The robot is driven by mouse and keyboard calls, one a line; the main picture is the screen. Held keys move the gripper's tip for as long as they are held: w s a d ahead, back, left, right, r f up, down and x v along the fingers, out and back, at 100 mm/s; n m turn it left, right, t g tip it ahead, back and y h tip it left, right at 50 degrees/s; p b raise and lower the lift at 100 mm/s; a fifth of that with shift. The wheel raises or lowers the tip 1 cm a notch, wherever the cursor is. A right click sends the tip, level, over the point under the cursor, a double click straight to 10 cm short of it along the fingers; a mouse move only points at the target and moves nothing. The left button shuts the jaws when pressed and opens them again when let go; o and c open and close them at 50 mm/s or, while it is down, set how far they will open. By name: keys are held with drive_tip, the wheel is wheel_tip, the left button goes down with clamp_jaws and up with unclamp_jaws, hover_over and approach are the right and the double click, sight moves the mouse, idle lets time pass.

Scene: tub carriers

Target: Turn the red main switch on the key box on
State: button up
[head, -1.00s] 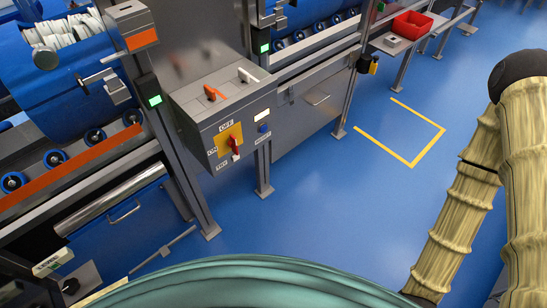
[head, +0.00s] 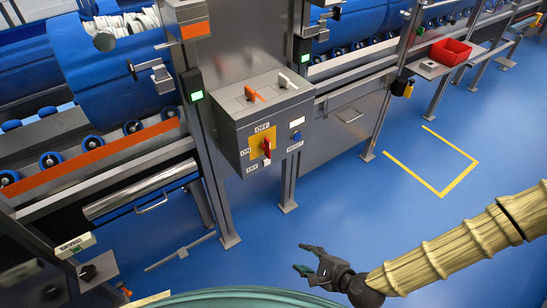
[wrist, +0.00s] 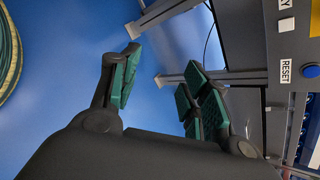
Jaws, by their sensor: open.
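The grey key box (head: 232,127) stands on a post between the tub carriers. The red main switch (head: 266,148) sits on a yellow plate (head: 258,141) on its front, with labels OFF, ON and TRY around it. The switch handle looks roughly upright, by the OFF label side. My gripper (head: 303,258) is below and to the right of the box, apart from it. In the wrist view my gripper (wrist: 165,85) is open and empty. The box's lower part with the RESET label (wrist: 286,70) and blue button (wrist: 311,71) shows at right there; the red switch is out of that view.
An orange lever (head: 254,94) and a white lever (head: 287,82) stand on top of the box. Blue tubs (head: 105,70) are at left. A red bin (head: 451,51) is at back right. The blue floor inside the yellow marking (head: 436,160) is clear.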

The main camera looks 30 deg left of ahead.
drive_tip(key=w+a+r+m+t+y+b, duration=0.2)
drive_tip(key=w+a+r+m+y, duration=0.3)
drive_tip(key=a+r, duration=0.35)
drive_tip(key=m+t+y, duration=0.2)
drive_tip(key=m, duration=0.3)
approach(270, 151)
drive_tip(key=a, duration=0.1)
drive_tip(key=x, duration=1)
drive_tip(key=shift+w, duration=0.25)
clamp_jaws()
